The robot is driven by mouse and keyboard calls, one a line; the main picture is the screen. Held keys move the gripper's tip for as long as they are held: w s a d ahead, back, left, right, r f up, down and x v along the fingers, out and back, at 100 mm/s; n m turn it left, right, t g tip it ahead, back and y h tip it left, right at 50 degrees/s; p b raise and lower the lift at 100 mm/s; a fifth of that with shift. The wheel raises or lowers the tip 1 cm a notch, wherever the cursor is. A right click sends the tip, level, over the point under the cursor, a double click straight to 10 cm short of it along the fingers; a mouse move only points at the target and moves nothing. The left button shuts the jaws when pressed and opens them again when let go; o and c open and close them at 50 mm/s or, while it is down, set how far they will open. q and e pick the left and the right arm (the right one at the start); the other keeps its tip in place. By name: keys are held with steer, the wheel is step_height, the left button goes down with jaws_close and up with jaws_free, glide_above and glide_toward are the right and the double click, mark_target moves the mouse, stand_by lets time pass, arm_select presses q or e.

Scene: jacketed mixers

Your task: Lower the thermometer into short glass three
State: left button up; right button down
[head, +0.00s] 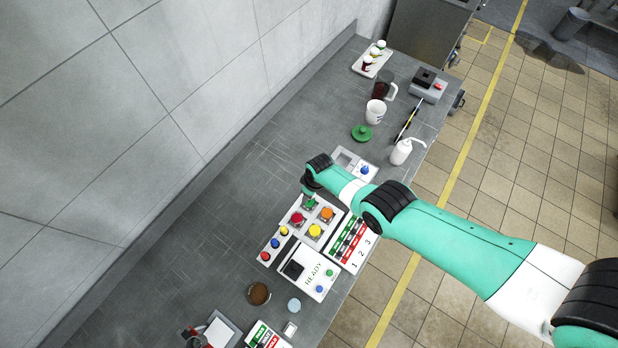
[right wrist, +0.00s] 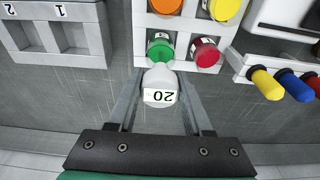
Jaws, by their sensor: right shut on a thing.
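In the right wrist view my right gripper (right wrist: 160,82) is shut on a small white piece marked "20" (right wrist: 160,97), which looks like the head of the thermometer. Any stem is hidden from this camera. Just past the piece is a green round top (right wrist: 160,48) on a white block, with a red one (right wrist: 206,52) beside it. In the head view my right arm reaches in from the right over the bench, and its fingers are hidden by the wrist. No short glass marked three can be made out. My left gripper is not in view.
A white block (head: 306,228) carries several coloured tops. A grey holder (right wrist: 60,40) has compartments marked 1 and 2. A READY panel (head: 307,270), a brown round thing (head: 259,293), a white bottle (head: 401,152) and a white cup (head: 375,112) stand around. The bench's left side is clear.

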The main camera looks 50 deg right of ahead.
jaws_free()
stand_by(0.6)
steer(key=shift+r, duration=0.1)
step_height(320, 180, up, 6)
steer(key=p, duration=0.6)
stand_by(0.5)
